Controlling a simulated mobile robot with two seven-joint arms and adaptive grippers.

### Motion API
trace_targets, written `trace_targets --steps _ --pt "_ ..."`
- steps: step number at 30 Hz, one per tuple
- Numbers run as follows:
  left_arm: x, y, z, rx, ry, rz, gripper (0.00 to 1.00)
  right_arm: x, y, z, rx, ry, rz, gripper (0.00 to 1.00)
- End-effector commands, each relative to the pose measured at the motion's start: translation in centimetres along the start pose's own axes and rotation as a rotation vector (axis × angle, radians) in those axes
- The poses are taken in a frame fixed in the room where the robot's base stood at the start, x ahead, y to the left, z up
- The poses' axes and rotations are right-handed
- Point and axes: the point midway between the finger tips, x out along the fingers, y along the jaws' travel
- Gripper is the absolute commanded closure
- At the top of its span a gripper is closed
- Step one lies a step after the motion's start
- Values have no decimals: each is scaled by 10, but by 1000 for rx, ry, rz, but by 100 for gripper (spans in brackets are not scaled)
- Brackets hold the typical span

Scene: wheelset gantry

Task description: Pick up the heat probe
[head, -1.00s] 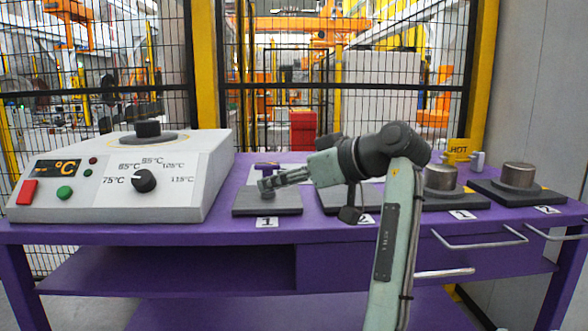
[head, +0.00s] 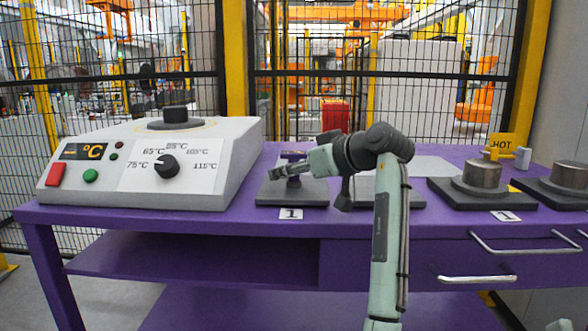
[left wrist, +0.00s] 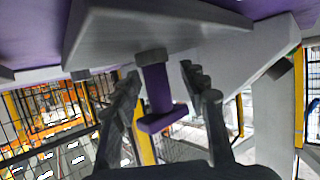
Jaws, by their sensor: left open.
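A purple T-shaped handle (head: 293,155) on a small grey collar, which looks like the heat probe, stands upright on the dark grey pad (head: 264,199) labelled 1. In the left wrist view, the purple handle (left wrist: 157,90) hangs downward from the pad (left wrist: 100,30), as that view is inverted. My left gripper (head: 284,173) is at the handle, its open fingers partly hiding the stem. In the left wrist view my gripper's fingers (left wrist: 161,76) stand on either side of the stem, with gaps visible. My right gripper is not in view.
A white heater box (head: 205,185) with dial and buttons stands left of the pad. Metal cylinders (head: 482,175) sit on dark pads to the right, near a yellow HOT sign (head: 502,142). The purple table (head: 150,217) has drawer handles in front; a mesh fence runs behind.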

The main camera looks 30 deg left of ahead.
Motion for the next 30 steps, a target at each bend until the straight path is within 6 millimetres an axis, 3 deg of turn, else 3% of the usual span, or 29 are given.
trace_targets --steps 6,12,23,30 --pt "29 1 0 0 0 0 57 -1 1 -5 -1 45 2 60" --pt "30 2 -1 0 0 1 57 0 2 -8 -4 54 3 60" --pt "30 1 0 0 0 1 100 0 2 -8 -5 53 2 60" --pt "30 1 0 0 0 1 100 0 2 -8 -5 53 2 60"
